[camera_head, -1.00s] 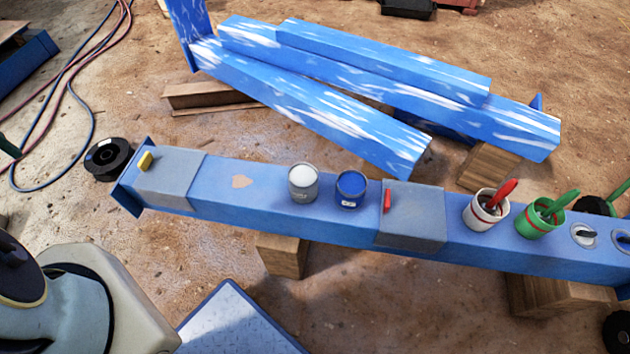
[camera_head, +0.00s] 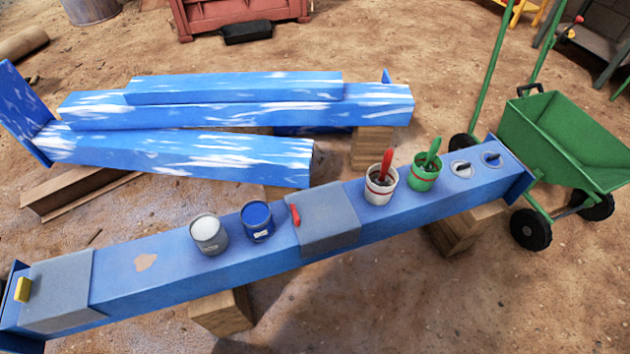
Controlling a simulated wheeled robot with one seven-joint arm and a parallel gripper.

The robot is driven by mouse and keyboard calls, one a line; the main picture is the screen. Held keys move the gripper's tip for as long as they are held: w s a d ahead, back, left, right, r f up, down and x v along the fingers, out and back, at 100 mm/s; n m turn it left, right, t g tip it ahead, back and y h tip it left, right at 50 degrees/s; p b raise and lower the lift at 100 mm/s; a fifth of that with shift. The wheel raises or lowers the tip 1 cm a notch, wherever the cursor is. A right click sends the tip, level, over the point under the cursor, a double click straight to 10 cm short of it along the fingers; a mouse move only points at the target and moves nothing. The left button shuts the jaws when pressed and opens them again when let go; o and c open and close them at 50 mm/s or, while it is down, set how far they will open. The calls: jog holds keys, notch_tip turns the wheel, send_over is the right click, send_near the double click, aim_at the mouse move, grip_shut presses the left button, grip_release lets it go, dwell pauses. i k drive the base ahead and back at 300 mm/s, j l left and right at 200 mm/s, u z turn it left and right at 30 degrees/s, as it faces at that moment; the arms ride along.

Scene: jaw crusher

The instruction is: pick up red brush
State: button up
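A brush with a red handle (camera_head: 386,165) stands tilted in a white pot with a red band (camera_head: 379,191), right of the middle of the blue beam (camera_head: 150,265). Its lower end is hidden inside the pot. A brush with a green handle (camera_head: 433,151) stands in a green pot (camera_head: 422,178) just to the right. A small red object (camera_head: 294,214) lies at the left edge of a grey patch (camera_head: 332,224) on the beam; I cannot tell what it is. My gripper is not in view.
Paint tins, one white (camera_head: 209,235) and one blue (camera_head: 257,222), stand on the beam left of the grey patch. Two round lids (camera_head: 461,169) lie at its right end. A green wheelbarrow (camera_head: 565,140) stands beyond that end. Wooden blocks (camera_head: 222,313) support the beam. Ground in front is clear.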

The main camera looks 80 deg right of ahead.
aim_at(382, 181)
jog(key=k+l+z, duration=0.1)
jog(key=k+l, duration=0.2)
jog(key=k+l+z, duration=0.15)
jog(key=k+l, duration=0.15)
jog(key=k+l+z, duration=0.1)
jog(key=k+l, duration=0.15)
jog(key=l, duration=0.2)
jog(key=k+l+z, duration=0.25)
jog(key=k+l, duration=0.2)
jog(key=l, duration=0.35)
